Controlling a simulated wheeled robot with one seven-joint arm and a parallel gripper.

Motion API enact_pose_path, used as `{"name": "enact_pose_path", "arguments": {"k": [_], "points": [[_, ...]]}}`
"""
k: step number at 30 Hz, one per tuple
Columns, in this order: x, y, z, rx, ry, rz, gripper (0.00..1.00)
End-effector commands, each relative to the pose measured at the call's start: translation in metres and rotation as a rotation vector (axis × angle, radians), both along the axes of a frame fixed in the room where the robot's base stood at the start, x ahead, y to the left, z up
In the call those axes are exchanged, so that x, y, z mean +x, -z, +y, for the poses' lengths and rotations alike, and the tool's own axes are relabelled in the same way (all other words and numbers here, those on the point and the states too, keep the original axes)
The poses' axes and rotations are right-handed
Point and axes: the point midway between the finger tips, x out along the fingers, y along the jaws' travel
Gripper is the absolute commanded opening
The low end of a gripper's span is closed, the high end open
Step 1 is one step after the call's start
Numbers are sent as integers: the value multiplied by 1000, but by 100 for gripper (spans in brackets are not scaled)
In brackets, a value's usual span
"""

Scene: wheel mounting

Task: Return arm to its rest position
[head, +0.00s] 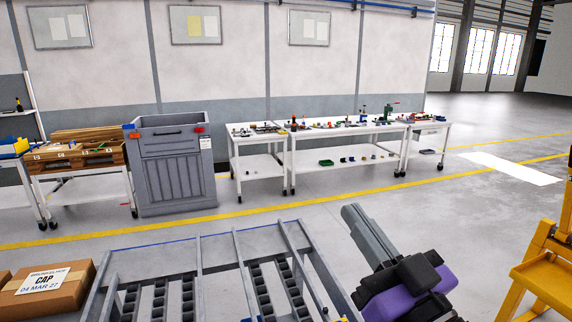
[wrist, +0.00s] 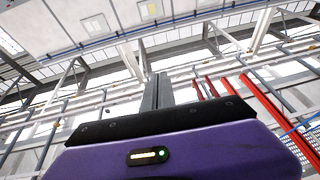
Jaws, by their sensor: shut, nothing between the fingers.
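My gripper (head: 368,232) shows at the lower middle-right of the head view, purple and black with long grey fingers that point up and to the left. The fingers lie together, with nothing between them. In the wrist view my gripper (wrist: 160,82) points up at the roof beams and upper wall, and its fingers are closed. The rest of my arm is mostly out of the head view.
A grey roller rack (head: 212,240) stands close in front, left of my gripper. A cardboard box (head: 48,288) is at the lower left. A yellow stand (head: 548,262) is at the right. White tables (head: 262,165) and a grey bin (head: 172,165) line the wall. Open floor lies between.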

Motion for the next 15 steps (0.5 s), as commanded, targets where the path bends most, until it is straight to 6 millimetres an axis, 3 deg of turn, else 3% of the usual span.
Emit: {"name": "enact_pose_path", "arguments": {"k": [8, 15], "points": [[-39, 46, -57, 275, 211, -2, 0], [-94, 109, -88, 353, 377, 52, 0]]}}
